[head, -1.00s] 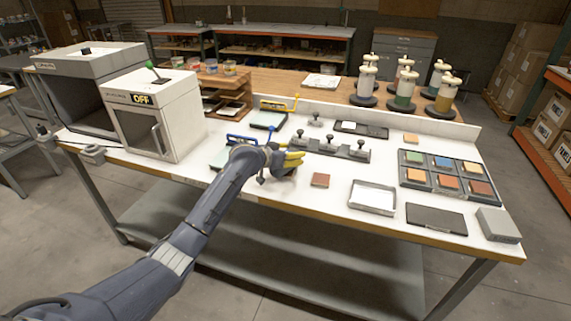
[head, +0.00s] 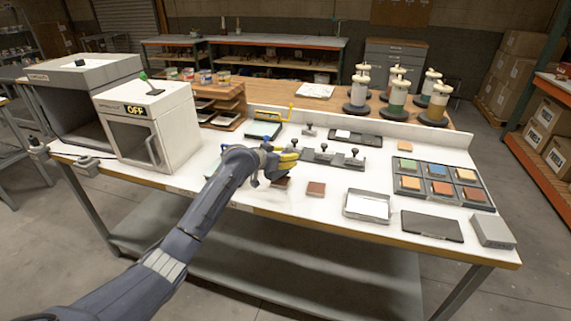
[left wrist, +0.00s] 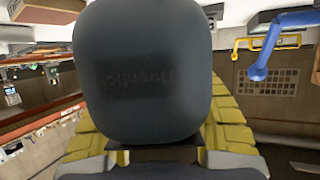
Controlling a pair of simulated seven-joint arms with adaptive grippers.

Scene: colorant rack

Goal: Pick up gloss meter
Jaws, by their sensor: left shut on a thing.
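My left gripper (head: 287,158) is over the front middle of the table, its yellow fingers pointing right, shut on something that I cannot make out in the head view. In the left wrist view, a dark grey rounded body (left wrist: 145,70) with faint lettering fills the middle between the ribbed yellow fingers. I cannot tell whether it is the held thing or a gripper part. I cannot surely pick out the gloss meter. A grey box (head: 493,231) lies at the table's right front corner, far from the gripper. My right gripper is not in view.
Brown chips (head: 316,188) lie just below and right of the gripper. A bar with knobs (head: 325,156) stands behind them. A white-lined tray (head: 367,219), a dark flat pad (head: 432,226) and a chip rack (head: 410,197) are further right. A white cabinet (head: 186,132) stands left.

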